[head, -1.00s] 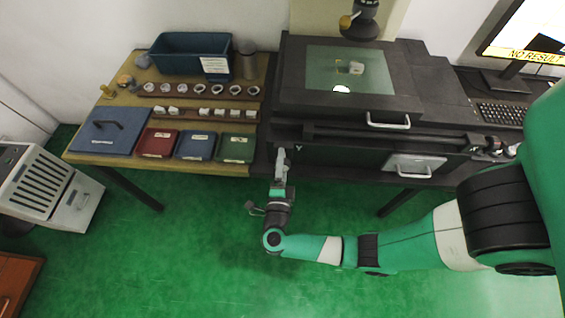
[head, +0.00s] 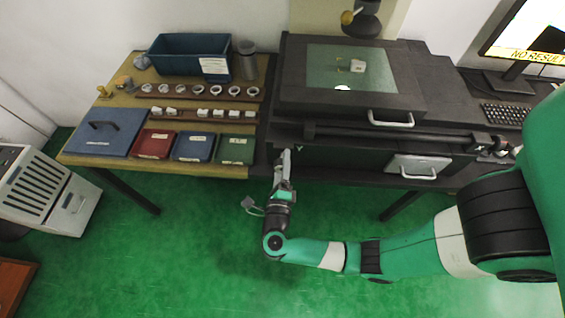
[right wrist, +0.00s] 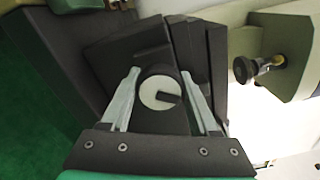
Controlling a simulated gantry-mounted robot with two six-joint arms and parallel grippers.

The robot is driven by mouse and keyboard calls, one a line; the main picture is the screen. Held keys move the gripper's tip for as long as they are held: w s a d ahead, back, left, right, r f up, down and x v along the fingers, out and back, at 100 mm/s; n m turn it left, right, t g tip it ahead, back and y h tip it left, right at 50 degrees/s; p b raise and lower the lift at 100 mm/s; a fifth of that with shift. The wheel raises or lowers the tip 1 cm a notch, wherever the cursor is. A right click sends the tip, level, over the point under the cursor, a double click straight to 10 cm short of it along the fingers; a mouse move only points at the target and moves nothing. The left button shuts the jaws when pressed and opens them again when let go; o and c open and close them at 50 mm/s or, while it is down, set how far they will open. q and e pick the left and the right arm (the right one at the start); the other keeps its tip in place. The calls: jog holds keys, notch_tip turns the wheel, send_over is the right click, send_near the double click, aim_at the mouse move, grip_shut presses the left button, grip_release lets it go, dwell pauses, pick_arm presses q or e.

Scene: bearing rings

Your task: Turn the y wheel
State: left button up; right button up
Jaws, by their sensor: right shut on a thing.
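The y wheel (right wrist: 160,94) is a dark round knob with a pale face and a dark slot, in the middle of the right wrist view. My right gripper (right wrist: 160,72) is shut on it, one finger on each side. In the head view my right gripper (head: 284,155) is at the left front of the dark machine, beside the small Y label (head: 300,149). There the gripper hides the wheel. My left gripper is not in view.
The machine's glass stage (head: 325,60) bears a small pale part (head: 357,66). A bench with a blue bin (head: 188,57), a row of rings and coloured trays (head: 194,147) stands left. A silver front handle (head: 390,119) juts out. Open green floor lies in front.

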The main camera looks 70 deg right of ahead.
jog(key=o, duration=1.4)
jog(key=shift+c, duration=0.2)
jog(key=shift+a, duration=0.1)
jog(key=p+v, duration=0.1)
jog(key=v, duration=1)
jog(key=shift+a, duration=0.2)
jog(key=shift+s, duration=0.1)
